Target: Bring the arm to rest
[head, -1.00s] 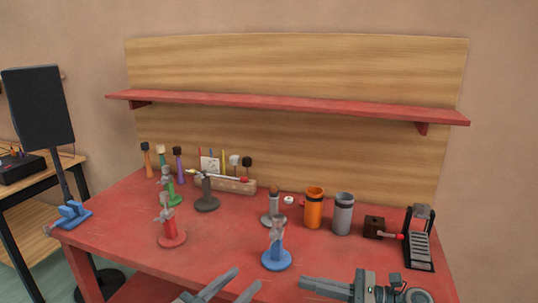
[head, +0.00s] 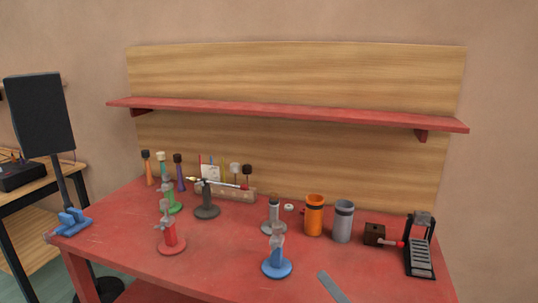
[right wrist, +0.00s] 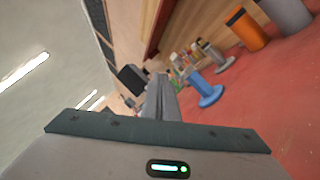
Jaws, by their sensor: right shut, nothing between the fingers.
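My right gripper (head: 326,277) shows only as a narrow grey tip at the bottom edge in the head view, in front of the blue clamp stand (head: 277,267) and to its right. In the right wrist view my right gripper's fingers (right wrist: 160,84) are together with nothing between them. They point toward the far end of the red table, and the blue stand (right wrist: 208,97) shows beside them on the right. My left gripper is out of view.
The red table (head: 215,262) carries several clamp stands, an orange cup (head: 314,216), a grey cup (head: 343,221) and a small brown box (head: 374,234). A red shelf (head: 290,112) overhangs the back. A black panel (head: 39,116) stands at the left. The table's front middle is mostly clear.

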